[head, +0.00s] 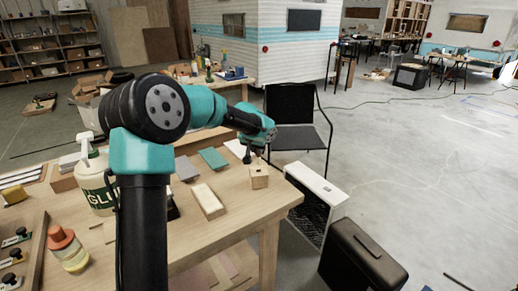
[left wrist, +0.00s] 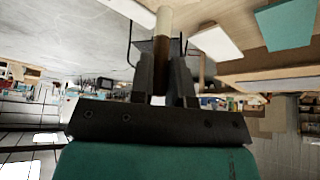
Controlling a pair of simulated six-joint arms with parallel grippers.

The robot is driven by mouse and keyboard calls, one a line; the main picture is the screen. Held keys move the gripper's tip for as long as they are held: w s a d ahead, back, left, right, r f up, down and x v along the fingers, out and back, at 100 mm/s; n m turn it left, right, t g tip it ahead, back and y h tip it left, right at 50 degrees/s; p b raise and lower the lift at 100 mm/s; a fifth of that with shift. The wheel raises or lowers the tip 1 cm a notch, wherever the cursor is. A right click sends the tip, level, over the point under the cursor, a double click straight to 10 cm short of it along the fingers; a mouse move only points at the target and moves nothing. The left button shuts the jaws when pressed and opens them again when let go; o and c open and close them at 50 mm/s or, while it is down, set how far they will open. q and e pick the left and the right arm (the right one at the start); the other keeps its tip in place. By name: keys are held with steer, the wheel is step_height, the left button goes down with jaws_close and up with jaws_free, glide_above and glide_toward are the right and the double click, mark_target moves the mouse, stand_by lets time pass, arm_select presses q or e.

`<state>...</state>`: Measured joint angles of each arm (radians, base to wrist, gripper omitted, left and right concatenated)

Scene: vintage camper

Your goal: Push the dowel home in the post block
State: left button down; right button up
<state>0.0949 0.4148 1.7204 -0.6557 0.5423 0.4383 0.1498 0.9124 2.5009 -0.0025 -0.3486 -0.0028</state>
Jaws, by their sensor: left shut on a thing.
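The post block (head: 259,181) is a small pale wooden block near the right edge of the workbench. My left gripper (head: 253,157) is close above it in the head view, pointing down. In the left wrist view my left gripper (left wrist: 165,75) is shut on the dowel (left wrist: 164,20), a round stick that is pale at its far end and brown nearer the fingers. The dowel sticks out beyond the fingertips. In the head view the gripper mostly hides the dowel, and I cannot tell whether its end is in the block. My right gripper is out of view.
The workbench (head: 237,200) carries a pale wooden block (head: 208,201), a teal sheet (head: 213,158), a glue bottle (head: 97,182) and an orange-capped jar (head: 68,249). A black chair (head: 297,138) stands behind. A white cabinet (head: 318,187) and dark case (head: 362,256) stand right of the bench.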

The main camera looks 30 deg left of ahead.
mark_target(258, 161)
arm_select(q)
steer(key=shift+f, duration=0.1)
steer(key=shift+f, duration=2.8)
steer(key=shift+f, duration=0.65)
steer(key=c, duration=1)
jaws_free()
steer(key=v, duration=1.7)
steer(key=shift+s+r, duration=0.15)
